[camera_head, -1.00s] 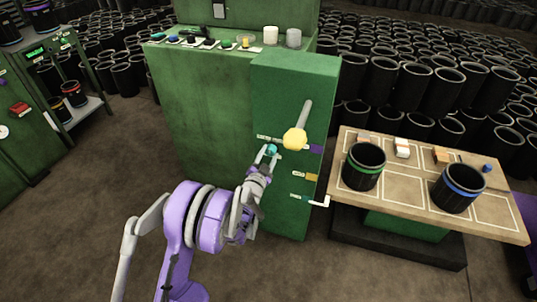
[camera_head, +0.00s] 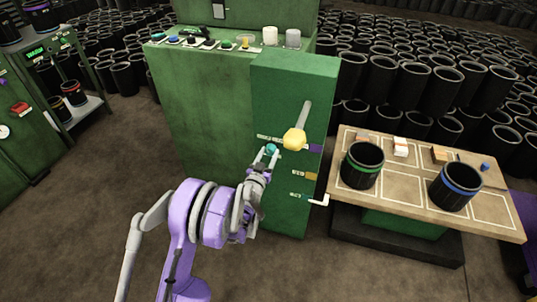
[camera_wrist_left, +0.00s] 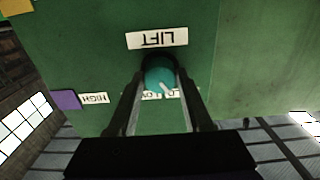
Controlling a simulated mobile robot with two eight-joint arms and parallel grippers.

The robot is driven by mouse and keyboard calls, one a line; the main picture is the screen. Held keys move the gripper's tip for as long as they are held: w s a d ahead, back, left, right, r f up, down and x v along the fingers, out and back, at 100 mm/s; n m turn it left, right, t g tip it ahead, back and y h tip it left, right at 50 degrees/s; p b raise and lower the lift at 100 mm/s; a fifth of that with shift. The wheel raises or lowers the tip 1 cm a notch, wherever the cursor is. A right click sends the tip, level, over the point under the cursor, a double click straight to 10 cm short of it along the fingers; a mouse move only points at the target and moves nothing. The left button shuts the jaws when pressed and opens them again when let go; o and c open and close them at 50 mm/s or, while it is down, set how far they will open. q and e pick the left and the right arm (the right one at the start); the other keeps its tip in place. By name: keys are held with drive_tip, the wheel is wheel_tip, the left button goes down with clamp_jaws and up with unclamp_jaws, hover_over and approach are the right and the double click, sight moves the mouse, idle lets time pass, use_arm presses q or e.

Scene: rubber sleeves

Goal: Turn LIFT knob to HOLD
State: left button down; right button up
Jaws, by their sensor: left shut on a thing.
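The teal LIFT knob (camera_head: 271,149) is on the front of the green cabinet (camera_head: 285,215), left of a yellow knob with a grey lever. My left gripper (camera_head: 267,152) reaches it from below and is shut on it. In the left wrist view the knob (camera_wrist_left: 159,75) sits between the two fingers, beside the white LIFT label (camera_wrist_left: 157,39), which appears upside down. The knob's pale pointer mark slants down and right in that view, toward partly hidden white labels (camera_wrist_left: 172,93). The fingers hide part of that lettering. My right gripper is not in view.
The yellow knob (camera_head: 295,139) is close to my left gripper's right. A white bent handle (camera_head: 320,200) sticks out lower on the cabinet. A board (camera_head: 400,200) with two black sleeves stands at right. A row of buttons (camera_head: 205,43) lies on top. Floor at left is clear.

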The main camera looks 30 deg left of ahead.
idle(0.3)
use_arm(q)
drive_tip(key=shift+c, duration=1.6)
unclamp_jaws()
drive_tip(key=v, duration=1.1)
drive_tip(key=shift+p, duration=0.4)
drive_tip(key=shift+w, duration=0.1)
